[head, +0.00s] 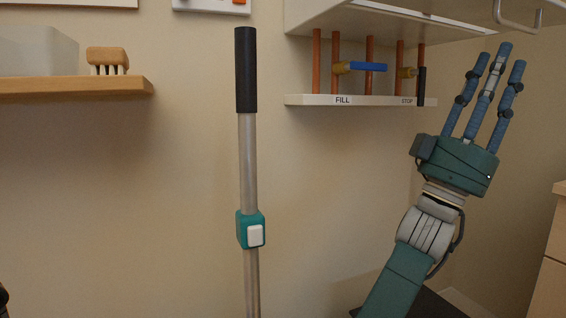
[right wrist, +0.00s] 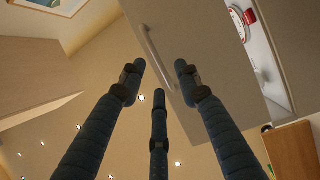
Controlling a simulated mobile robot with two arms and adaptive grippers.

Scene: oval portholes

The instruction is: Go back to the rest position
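My right gripper (head: 500,60) is raised at the right of the head view, with its teal palm below and its three blue fingers pointing up. The fingers are spread apart and nothing is between them. It is just right of the pipe shelf, below the white cabinet. In the right wrist view the three fingertips (right wrist: 159,76) stand apart with only the ceiling and cabinet beyond. My left gripper cannot be made out in the head view.
An upright pole (head: 249,165) with a black grip stands at centre. The white cabinet (head: 385,22) overhangs the pipe shelf (head: 320,100) and its valves. A wooden shelf (head: 75,87) at left holds a wooden brush (head: 108,57) and a translucent bin (head: 38,52). Bare wall lies between.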

